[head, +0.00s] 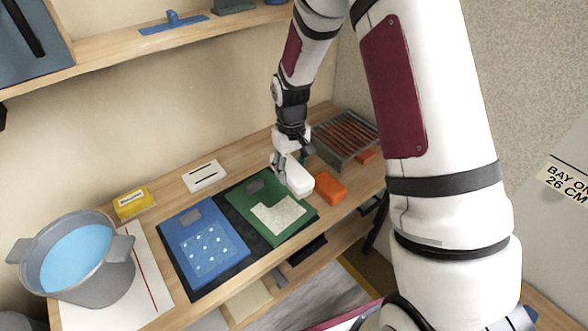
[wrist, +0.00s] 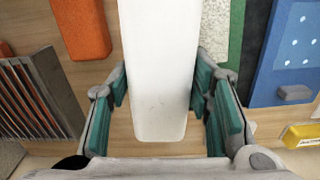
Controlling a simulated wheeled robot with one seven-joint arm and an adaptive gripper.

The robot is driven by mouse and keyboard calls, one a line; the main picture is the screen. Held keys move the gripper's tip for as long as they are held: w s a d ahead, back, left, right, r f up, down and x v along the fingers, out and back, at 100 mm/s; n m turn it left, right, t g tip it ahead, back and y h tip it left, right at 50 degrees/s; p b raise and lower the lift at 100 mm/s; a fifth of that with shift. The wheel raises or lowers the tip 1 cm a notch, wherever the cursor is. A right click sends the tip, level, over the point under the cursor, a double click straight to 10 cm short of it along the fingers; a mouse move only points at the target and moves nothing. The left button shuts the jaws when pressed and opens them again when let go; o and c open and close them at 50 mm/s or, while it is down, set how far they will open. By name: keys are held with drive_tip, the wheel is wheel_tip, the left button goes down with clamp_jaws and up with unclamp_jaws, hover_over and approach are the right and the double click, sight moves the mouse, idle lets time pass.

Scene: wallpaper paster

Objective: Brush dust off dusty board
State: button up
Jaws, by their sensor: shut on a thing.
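My gripper (head: 283,163) is shut on a white block (head: 299,181), at the right edge of the green board. In the wrist view the white block (wrist: 157,75) lies between the green finger pads. I cannot tell whether it touches the table. No bristles show on the white block.
An orange block (head: 330,188) lies just right of the white block. A slatted rack (head: 345,138) stands behind it. A white card (head: 202,176), a yellow box (head: 131,203) and a grey bucket (head: 72,258) of blue liquid stand left. A shelf (head: 100,57) runs above.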

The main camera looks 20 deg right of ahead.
drive_tip(key=shift+f+b, duration=1.25)
drive_tip(key=shift+f, duration=2)
